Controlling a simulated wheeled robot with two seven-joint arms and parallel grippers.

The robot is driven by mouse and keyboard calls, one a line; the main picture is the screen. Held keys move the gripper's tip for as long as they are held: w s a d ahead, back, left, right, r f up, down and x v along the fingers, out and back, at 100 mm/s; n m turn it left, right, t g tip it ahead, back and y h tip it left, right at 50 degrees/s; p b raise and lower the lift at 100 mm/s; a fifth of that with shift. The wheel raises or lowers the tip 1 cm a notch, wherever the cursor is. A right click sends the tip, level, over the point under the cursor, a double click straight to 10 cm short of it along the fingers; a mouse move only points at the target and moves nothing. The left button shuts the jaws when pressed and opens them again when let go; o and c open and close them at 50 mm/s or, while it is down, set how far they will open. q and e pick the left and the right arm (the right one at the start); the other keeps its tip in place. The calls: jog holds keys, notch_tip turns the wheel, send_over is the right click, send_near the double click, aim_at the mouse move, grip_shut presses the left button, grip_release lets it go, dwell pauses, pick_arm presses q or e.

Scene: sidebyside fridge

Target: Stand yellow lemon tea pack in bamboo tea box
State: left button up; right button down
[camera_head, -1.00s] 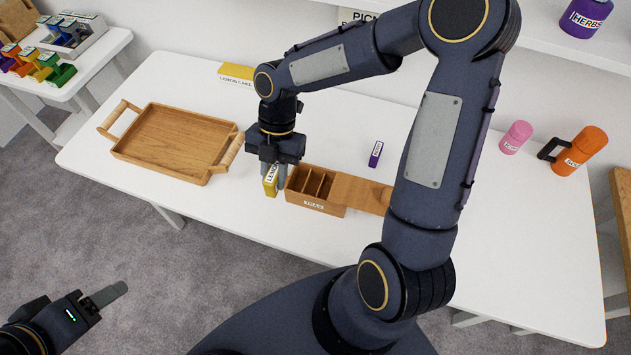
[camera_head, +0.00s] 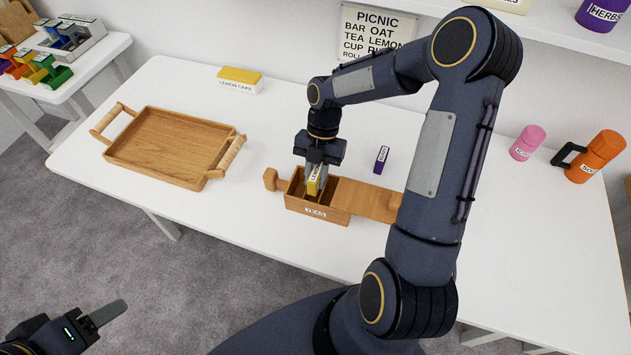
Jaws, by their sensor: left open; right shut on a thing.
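The bamboo tea box (camera_head: 318,212), labelled TEAS, stands on the white table with its lid open to the right. My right gripper (camera_head: 316,180) is shut on the yellow lemon tea pack (camera_head: 313,187) and holds it upright over the box. The pack's lower end is at or inside the compartments; I cannot tell if it touches the floor. The gripper hides part of the compartments. My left gripper (camera_head: 104,314) is open at the lower left, away from the table.
A wooden tray (camera_head: 165,150) stands on the left of the table. A lemon cake box (camera_head: 238,80) is behind it. A purple pack (camera_head: 381,159) stands behind the tea box. A pink cup (camera_head: 527,142) and an orange flask (camera_head: 596,156) are at the right.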

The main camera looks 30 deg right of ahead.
pick_arm(q)
jog(key=shift+f, duration=0.2)
pick_arm(e)
jog(key=shift+f, duration=0.2)
jog(key=shift+f, duration=0.1)
pick_arm(q)
jog(key=shift+f+b, duration=0.35)
jog(key=shift+f, duration=0.15)
pick_arm(e)
jog(key=shift+f, duration=0.55)
jog(key=c, duration=1.3)
grip_release()
pick_arm(q)
jog(key=shift+r, duration=0.1)
pick_arm(e)
jog(key=shift+o, duration=0.2)
jog(key=shift+r, duration=0.15)
